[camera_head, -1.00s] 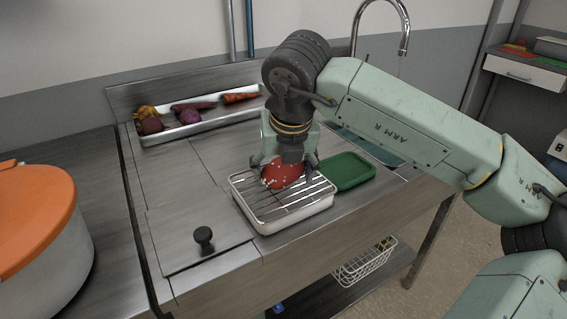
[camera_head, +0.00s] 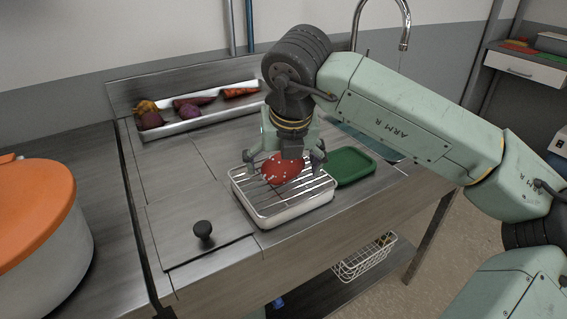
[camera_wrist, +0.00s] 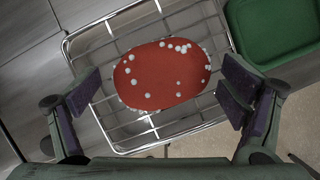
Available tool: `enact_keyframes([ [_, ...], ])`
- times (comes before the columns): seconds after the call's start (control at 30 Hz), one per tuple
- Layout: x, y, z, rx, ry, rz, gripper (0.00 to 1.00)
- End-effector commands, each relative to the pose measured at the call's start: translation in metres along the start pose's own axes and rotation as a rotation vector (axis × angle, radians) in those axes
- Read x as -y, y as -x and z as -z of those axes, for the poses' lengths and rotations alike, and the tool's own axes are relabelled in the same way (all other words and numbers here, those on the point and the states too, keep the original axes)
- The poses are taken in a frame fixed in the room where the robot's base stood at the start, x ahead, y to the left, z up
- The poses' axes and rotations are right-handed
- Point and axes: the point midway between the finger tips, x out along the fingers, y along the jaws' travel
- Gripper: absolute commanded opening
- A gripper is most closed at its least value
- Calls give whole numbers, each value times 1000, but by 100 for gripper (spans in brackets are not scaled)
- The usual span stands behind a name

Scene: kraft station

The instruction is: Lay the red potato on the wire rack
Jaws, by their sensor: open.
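The red potato (camera_head: 283,168), dotted with white spots, lies on the wire rack (camera_head: 262,206) over a metal tray. In the wrist view the potato (camera_wrist: 160,75) lies across the rack bars (camera_wrist: 97,40). My gripper (camera_head: 286,163) is open around the potato, pointing down. In the wrist view its fingers (camera_wrist: 163,97) stand apart on both sides, with a clear gap between each finger and the potato. The potato's underside is hidden.
A green tray (camera_head: 352,168) sits right beside the rack. A long tray (camera_head: 203,122) with several vegetables lies at the back. A lid with a black knob (camera_head: 203,231) is at front left. A large orange-lidded pot (camera_head: 40,225) stands at far left.

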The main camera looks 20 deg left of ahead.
Motion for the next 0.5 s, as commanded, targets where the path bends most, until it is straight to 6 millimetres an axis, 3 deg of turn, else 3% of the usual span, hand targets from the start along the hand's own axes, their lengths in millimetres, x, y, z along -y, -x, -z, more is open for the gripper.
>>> enact_keyframes([
  [0.2,1,12,-1,1,-1,2,91],
  [0.5,0,77,-1,3,-2,3,91],
])
